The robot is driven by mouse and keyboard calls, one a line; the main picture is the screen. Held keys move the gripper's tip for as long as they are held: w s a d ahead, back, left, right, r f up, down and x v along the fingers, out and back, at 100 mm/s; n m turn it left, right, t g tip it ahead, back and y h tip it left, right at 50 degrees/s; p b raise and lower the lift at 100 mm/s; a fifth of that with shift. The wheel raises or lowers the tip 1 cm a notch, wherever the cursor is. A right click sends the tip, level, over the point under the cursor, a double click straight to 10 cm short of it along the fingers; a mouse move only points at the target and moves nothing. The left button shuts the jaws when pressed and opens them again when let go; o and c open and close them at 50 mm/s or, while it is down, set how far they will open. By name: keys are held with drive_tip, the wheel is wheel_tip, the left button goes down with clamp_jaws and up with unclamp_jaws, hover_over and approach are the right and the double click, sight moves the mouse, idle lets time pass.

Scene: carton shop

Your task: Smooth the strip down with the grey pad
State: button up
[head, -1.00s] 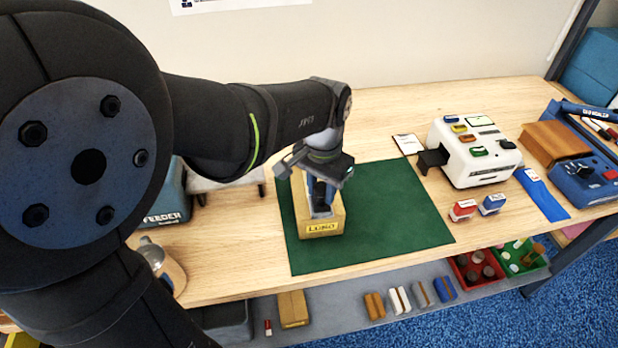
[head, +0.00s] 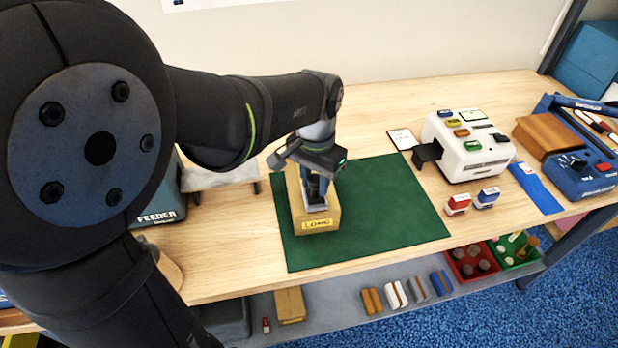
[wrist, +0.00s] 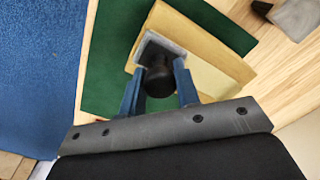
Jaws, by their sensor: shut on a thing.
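A tan carton (head: 329,211) with a yellow label lies on the green mat (head: 390,215). It also shows in the wrist view (wrist: 198,38). My gripper (wrist: 160,82) has its two blue fingers shut on the black knob of the grey pad (wrist: 148,48). The pad is over the carton's top, and I cannot tell whether it touches. In the head view my gripper (head: 314,186) is above the carton and hides much of its top. I cannot make out the strip clearly; the pad and fingers may cover it.
A white machine (head: 465,147) stands right of the mat, with red and blue stamps (head: 470,203) in front. The mat's right half is clear. The shelf below holds coloured blocks and bins.

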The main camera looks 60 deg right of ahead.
drive_tip(key=shift+w+d, duration=0.4)
drive_tip(key=shift+d, duration=0.05)
drive_tip(key=shift+w+d, duration=0.75)
drive_tip(key=shift+d, duration=0.1)
drive_tip(key=shift+w, duration=0.1)
drive_tip(key=shift+w+d, duration=0.7)
drive_tip(key=shift+d, duration=0.15)
drive_tip(key=shift+w+d, duration=0.1)
drive_tip(key=shift+w+d, duration=0.7)
drive_tip(key=shift+d, duration=0.05)
drive_tip(key=shift+d, duration=0.1)
drive_tip(key=shift+w+d, duration=0.75)
drive_tip(key=shift+d, duration=0.05)
